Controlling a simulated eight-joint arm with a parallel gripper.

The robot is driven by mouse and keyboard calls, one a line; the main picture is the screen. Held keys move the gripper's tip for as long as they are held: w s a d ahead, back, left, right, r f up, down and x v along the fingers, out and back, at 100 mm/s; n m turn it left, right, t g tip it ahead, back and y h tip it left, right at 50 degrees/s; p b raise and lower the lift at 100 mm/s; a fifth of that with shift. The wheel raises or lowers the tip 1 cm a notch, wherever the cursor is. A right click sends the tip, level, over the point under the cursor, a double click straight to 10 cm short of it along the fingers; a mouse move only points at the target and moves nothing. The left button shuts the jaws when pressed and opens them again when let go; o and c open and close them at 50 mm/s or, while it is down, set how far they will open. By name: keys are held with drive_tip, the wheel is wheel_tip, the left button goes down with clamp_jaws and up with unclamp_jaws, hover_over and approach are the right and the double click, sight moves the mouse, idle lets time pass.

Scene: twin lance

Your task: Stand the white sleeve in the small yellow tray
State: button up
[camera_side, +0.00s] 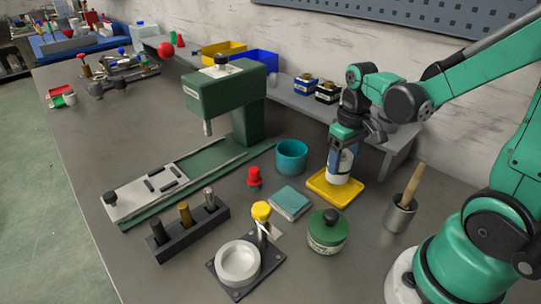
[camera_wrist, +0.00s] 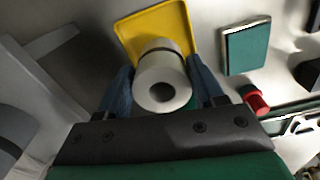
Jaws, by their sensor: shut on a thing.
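The white sleeve (camera_side: 340,172) is upright between the fingers of my gripper (camera_side: 343,155), with its lower end within the small yellow tray (camera_side: 322,191). I cannot tell whether it touches the tray floor. In the wrist view the sleeve (camera_wrist: 172,68) shows its open round end toward me, with a blue finger on either side, and my gripper (camera_wrist: 163,84) is shut on it. The yellow tray (camera_wrist: 150,20) lies beyond it there; the sleeve and the gripper hide its near part.
A teal box (camera_side: 290,203) and a red-topped piece (camera_side: 254,178) lie left of the tray. A teal cup (camera_side: 291,157) stands behind, a green-lidded jar (camera_side: 327,232) in front. A metal cup with a wooden handle (camera_side: 399,214) stands right. A raised shelf (camera_side: 300,101) runs behind.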

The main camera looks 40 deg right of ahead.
sight(341, 170)
drive_tip(key=shift+f, duration=1.4)
drive_tip(key=shift+f, duration=0.15)
drive_tip(key=o, duration=1.4)
drive_tip(key=shift+c, duration=0.2)
wheel_tip(341, 170, up, 12)
drive_tip(key=w+a+f+n+t, duration=0.1)
drive_tip(key=a+t, duration=0.6)
drive_tip(key=a, duration=0.2)
drive_tip(key=shift+w+a+f+n, duration=0.2)
drive_tip(key=shift+w+f+n, duration=0.05)
drive_tip(key=shift+n, duration=0.15)
